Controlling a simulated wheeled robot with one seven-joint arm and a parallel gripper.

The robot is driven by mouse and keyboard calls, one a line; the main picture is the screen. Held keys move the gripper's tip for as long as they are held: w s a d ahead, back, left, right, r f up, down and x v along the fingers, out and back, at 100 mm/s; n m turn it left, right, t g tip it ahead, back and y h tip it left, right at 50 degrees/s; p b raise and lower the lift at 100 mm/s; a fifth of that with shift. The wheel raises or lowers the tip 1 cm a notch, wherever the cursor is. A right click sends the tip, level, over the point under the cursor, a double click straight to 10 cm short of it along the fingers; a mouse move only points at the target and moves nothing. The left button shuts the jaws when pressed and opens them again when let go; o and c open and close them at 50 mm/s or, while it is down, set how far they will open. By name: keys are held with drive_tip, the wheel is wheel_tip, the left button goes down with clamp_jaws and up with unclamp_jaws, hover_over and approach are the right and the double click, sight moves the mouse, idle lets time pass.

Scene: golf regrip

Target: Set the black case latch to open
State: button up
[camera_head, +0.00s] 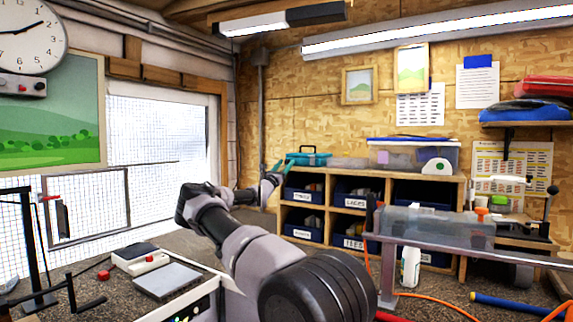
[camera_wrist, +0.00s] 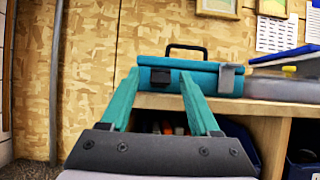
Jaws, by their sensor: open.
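A teal case (camera_wrist: 211,80) with a black carry handle (camera_wrist: 187,47) lies on top of the wooden shelf unit. Its front carries a small black latch (camera_wrist: 161,76) and a grey latch (camera_wrist: 228,78) further right; the black latch's position is too small to tell. My gripper (camera_wrist: 159,77) has teal fingers, open and empty, pointing at the case front. The black latch shows between the fingertips; whether they touch the case, I cannot tell. In the head view my gripper (camera_head: 276,167) is at the left end of the shelf, just before the case (camera_head: 309,158).
The shelf unit (camera_head: 343,174) holds several labelled dark bins below the case. A clear tub (camera_head: 413,155) with a blue lid stands on the shelf to the right. A workbench (camera_head: 470,246) stands at right, and a bench with devices (camera_head: 168,281) at lower left.

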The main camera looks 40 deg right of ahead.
drive_tip(key=v, duration=0.9)
